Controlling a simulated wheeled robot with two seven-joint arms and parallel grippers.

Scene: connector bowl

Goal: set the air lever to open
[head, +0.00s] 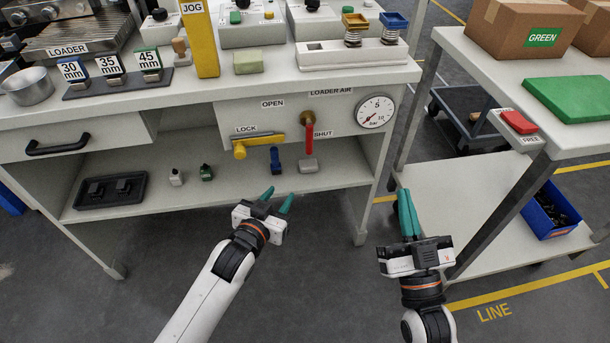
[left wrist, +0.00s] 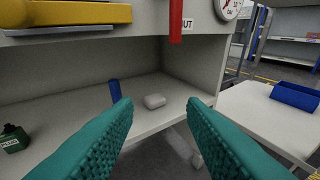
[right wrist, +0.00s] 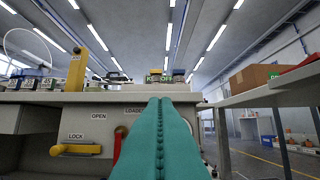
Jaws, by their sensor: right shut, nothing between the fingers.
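The red air lever (head: 309,138) hangs straight down from its brass pivot on the bench's front panel, beside the SHUT label. The OPEN label is to the upper left of the pivot. The lever's lower part shows at the top of the left wrist view (left wrist: 176,20), and the lever shows left of the fingers in the right wrist view (right wrist: 119,140). My left gripper (head: 277,199) is open and empty, below and in front of the lever, apart from it. My right gripper (head: 406,207) is shut and empty, to the right of the bench.
A yellow LOCK handle (head: 258,142) juts out left of the lever. A round pressure gauge (head: 375,112) is to its right. A blue item (head: 275,159) and a pale block (head: 308,166) are on the shelf below. A side table (head: 475,75) stands at right.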

